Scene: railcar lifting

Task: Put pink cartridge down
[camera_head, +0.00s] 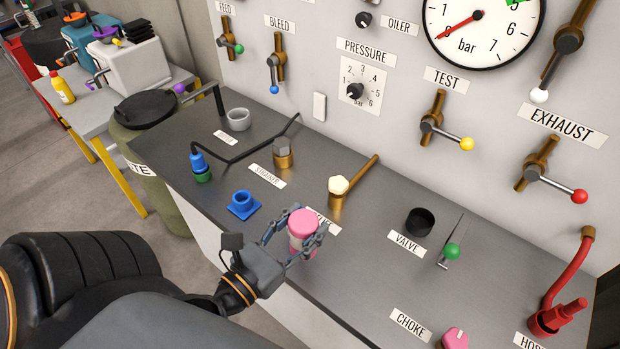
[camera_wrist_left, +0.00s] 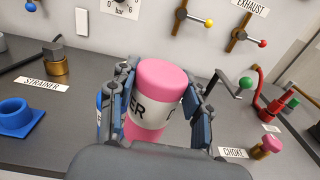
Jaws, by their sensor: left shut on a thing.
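The pink cartridge (camera_head: 302,226) has a pink top and a pale label band with dark letters. It is upright between the fingers of my left gripper (camera_head: 296,240), which is shut on it, near the front edge of the dark bench. In the left wrist view the cartridge (camera_wrist_left: 158,100) stands between both fingers of the gripper (camera_wrist_left: 160,105), and its lower end is partly hidden. I cannot tell whether its base touches the bench. My right gripper is not in view.
On the bench top (camera_head: 370,290), a blue socket (camera_head: 243,205) is left of the gripper and a brass fitting with a cream cap (camera_head: 338,190) is behind it. A black ring (camera_head: 420,221) and a green-knobbed lever (camera_head: 452,250) stand to the right. The panel wall rises behind.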

